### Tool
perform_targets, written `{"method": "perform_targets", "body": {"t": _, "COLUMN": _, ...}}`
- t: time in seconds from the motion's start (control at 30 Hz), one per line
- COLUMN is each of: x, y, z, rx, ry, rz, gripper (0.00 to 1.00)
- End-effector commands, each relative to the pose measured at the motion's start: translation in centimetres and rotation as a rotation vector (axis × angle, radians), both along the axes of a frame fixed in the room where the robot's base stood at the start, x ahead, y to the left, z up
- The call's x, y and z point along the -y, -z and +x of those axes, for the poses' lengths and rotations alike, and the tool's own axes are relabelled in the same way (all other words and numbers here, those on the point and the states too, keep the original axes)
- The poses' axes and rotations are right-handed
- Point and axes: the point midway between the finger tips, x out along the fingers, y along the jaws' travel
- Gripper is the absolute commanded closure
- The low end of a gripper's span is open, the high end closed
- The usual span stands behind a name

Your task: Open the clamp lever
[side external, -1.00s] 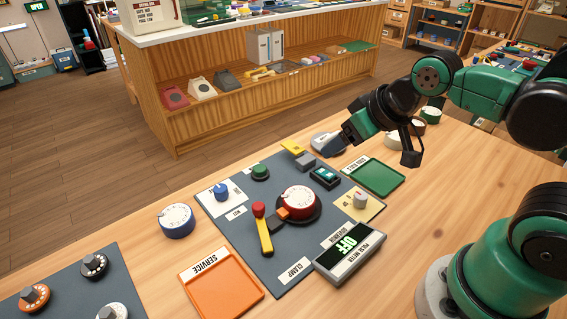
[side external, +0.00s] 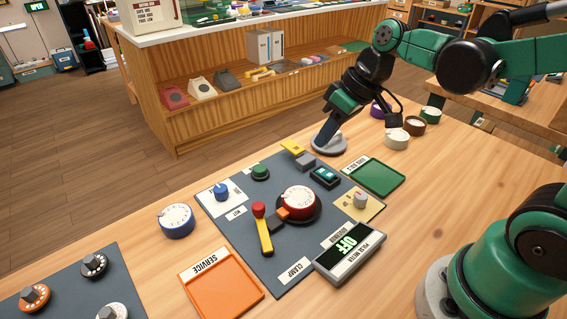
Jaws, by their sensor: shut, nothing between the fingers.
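The clamp lever (side external: 264,234) has a yellow arm with a red knob. It lies on the dark grey mat (side external: 230,232), left of the red dial (side external: 298,201), near the CLAMP label (side external: 292,272). An orange-and-black block sits between the lever and the dial. My gripper (side external: 321,147) points down at the back of the table, over or beside a grey round base (side external: 331,150). It is shut and empty, well apart from the lever. I cannot tell whether its tips touch the base.
An orange SERVICE tray (side external: 222,286) lies in front of the lever. A blue knob (side external: 221,191) and a blue-sided dial (side external: 176,220) are to the left.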

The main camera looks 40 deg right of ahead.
Motion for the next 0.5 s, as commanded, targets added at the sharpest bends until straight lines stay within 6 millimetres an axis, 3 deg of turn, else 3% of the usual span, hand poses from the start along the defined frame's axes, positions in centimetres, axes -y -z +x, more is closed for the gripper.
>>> {"method": "perform_targets", "body": {"t": 0.2, "x": 0.4, "y": 1.1, "z": 2.6, "rx": -0.053, "ry": -0.190, "rz": 0.142, "gripper": 1.00}}
{"method": "perform_targets", "body": {"t": 0.5, "x": 1.0, "y": 2.3, "z": 4.2, "rx": -0.038, "ry": -0.365, "rz": 0.270, "gripper": 1.00}}
